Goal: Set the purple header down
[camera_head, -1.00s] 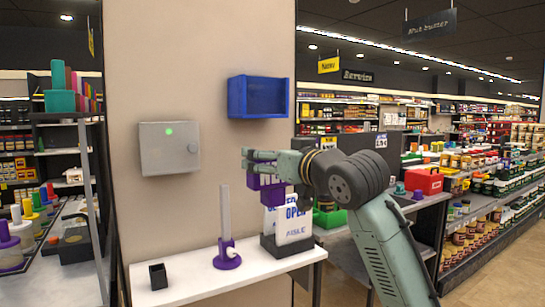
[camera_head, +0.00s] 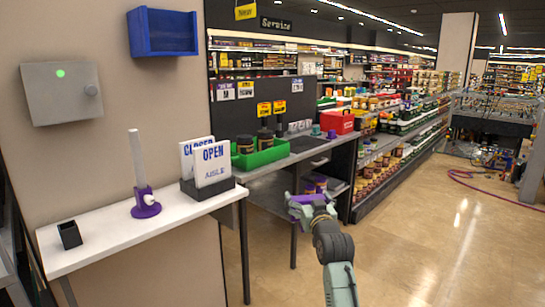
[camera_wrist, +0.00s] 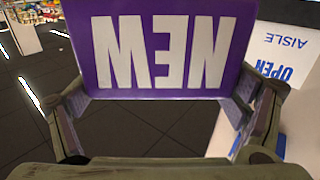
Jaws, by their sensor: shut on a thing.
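The purple header (camera_wrist: 160,50) is a flat plate with upside-down white "NEW" lettering in the wrist view. My gripper (camera_wrist: 165,98) is shut on it, with one finger at each side. In the head view, the purple header (camera_head: 303,199) shows small at the end of my arm. My gripper (camera_head: 312,204) holds it in front of the grey counter, to the right of the white table. On that table stands an upright pale post on a purple round base (camera_head: 146,206).
The white table (camera_head: 110,236) also bears a small black cup (camera_head: 69,235) and a dark holder with "CLOSED" and "OPEN" signs (camera_head: 212,163). The grey counter (camera_head: 300,152) carries a green tray (camera_head: 262,153) and a red box (camera_head: 338,122). Open floor lies at right.

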